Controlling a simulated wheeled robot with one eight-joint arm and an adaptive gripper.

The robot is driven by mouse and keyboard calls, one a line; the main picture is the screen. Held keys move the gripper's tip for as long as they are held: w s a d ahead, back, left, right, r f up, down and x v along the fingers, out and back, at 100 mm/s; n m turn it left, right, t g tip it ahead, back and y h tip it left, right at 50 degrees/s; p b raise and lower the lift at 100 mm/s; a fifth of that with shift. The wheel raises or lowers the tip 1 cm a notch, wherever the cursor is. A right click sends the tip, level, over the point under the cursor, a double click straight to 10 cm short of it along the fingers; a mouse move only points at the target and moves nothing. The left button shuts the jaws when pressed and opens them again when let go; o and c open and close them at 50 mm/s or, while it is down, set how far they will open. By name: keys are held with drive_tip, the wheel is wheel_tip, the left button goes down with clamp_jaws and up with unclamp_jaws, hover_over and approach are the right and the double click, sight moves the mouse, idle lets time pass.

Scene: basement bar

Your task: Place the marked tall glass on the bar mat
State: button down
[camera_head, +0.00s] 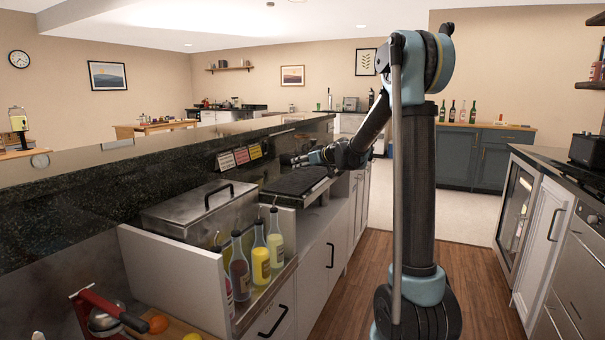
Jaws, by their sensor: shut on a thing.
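My gripper (292,160) is small in the head view, beyond the bottles and close to the dark bar ledge. It points left and is shut, and what it holds is too small to make out clearly; I take it to be the tall glass, but no marking shows. A flat black surface that looks like the bar mat (297,184) lies on the lower counter below my gripper. My gripper is above it; I cannot tell the exact gap.
A steel lidded bin (200,208) and several bottles (260,258) stand nearer on the left. The raised bar ledge (120,182) runs behind the counter. Small coloured cards (241,156) are on its face. The wooden floor (345,285) is clear between the counters.

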sight(307, 169)
wheel_tip(307, 169, down, 3)
drive_tip(key=shift+f, duration=0.15)
drive_tip(key=c, duration=0.8)
unclamp_jaws()
drive_tip(key=shift+d, duration=0.1)
drive_tip(key=v, duration=1.1)
drive_tip(key=shift+s+d+r, duration=0.2)
drive_tip(key=shift+s, duration=0.1)
drive_tip(key=s+d+f+m+g+h, duration=0.2)
drive_tip(key=s+d+f, duration=0.4)
drive_tip(key=s, duration=0.9)
drive_tip(key=s+d+f+m+g+h, duration=0.3)
drive_tip(key=s+d+f, duration=0.4)
drive_tip(key=s, duration=0.8)
drive_tip(key=s+d+f+m+g+h, duration=0.2)
drive_tip(key=s+d+f, duration=0.5)
drive_tip(key=s, duration=0.8)
drive_tip(key=m+h, duration=0.1)
drive_tip(key=h, duration=0.1)
drive_tip(key=shift+s+m+g+h, duration=0.3)
drive_tip(key=shift+m+h, duration=0.1)
